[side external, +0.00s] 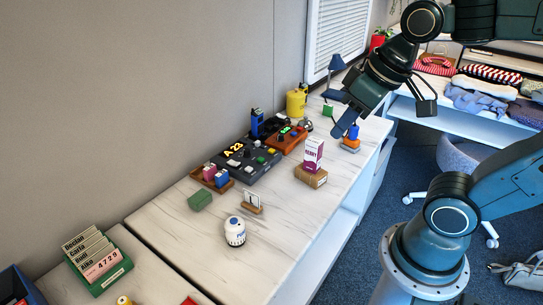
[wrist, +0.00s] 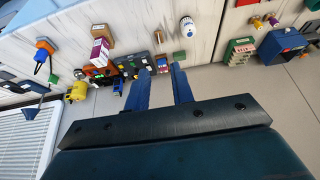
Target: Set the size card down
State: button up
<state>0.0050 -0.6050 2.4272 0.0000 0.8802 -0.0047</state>
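My gripper (side external: 388,115) is raised above the far right part of the white marbled counter (side external: 290,222). In the wrist view its two blue fingers (wrist: 163,88) are apart, and I see nothing held between them. A small wooden holder (side external: 251,208) with a pale card upright in it stands mid-counter, well away from my gripper.
A green file box (side external: 112,275) is at lower left. Folded clothes (side external: 490,95) lie at upper right. The front right counter is clear.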

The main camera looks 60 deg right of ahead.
jog(key=shift+s+f+t, duration=0.15)
jog(key=shift+s+t, duration=0.15)
jog(key=shift+s, duration=1.35)
